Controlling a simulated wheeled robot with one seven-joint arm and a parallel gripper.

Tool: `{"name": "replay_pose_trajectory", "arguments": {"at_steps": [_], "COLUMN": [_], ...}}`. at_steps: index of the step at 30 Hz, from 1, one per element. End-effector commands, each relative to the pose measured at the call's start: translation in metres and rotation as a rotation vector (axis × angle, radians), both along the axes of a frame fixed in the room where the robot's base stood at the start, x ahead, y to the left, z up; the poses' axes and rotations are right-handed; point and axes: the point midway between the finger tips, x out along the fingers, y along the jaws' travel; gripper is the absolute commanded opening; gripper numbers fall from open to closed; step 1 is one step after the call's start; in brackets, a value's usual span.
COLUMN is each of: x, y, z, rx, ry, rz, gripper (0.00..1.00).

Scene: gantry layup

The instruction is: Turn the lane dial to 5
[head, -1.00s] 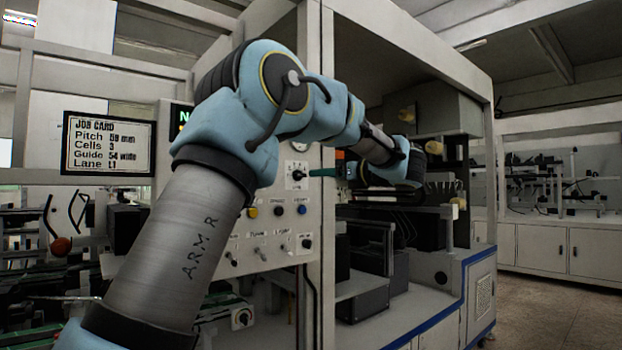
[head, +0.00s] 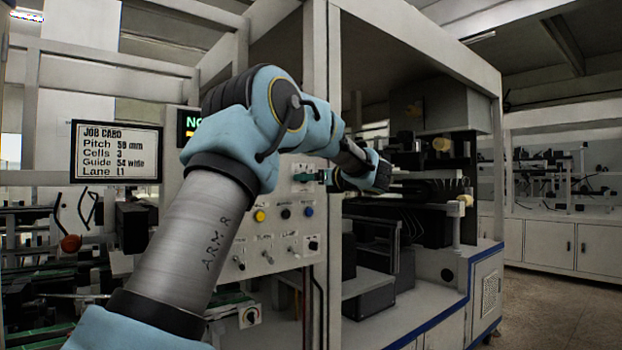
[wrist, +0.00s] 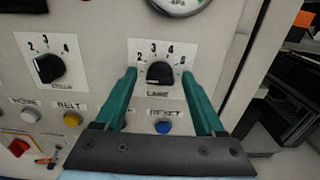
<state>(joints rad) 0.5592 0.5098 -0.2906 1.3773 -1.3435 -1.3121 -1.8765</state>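The lane dial (wrist: 160,72) is a black knob on a white numbered plate marked LANE, in the middle of the wrist view. The numbers 2, 3 and 4 can be read; those at the right are blurred. I cannot tell surely which number it points to. My gripper (wrist: 159,76) is open, with one green finger on each side of the dial. Whether the fingers touch the knob is unclear. In the head view my gripper (head: 320,175) is at the control panel, and the dial is mostly hidden there.
A second dial (wrist: 48,68) is to the left. A blue RESET button (wrist: 162,127) lies below the lane dial, and a yellow BELT button (wrist: 72,118) lower left. A gauge (wrist: 180,5) is above. The job card (head: 116,151) reads Lane L1.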

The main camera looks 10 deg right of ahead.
Motion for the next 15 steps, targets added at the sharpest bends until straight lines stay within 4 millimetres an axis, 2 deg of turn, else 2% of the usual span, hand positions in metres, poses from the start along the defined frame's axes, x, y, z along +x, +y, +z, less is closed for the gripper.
{"name": "replay_pose_trajectory", "arguments": {"at_steps": [2,15], "x": [-0.0001,-0.0005], "y": [-0.0002,-0.0002], "z": [0.0001,0.0001], "rx": [0.000,0.000], "ry": [0.000,0.000], "rz": [0.000,0.000], "gripper": [0.61,0.12]}}
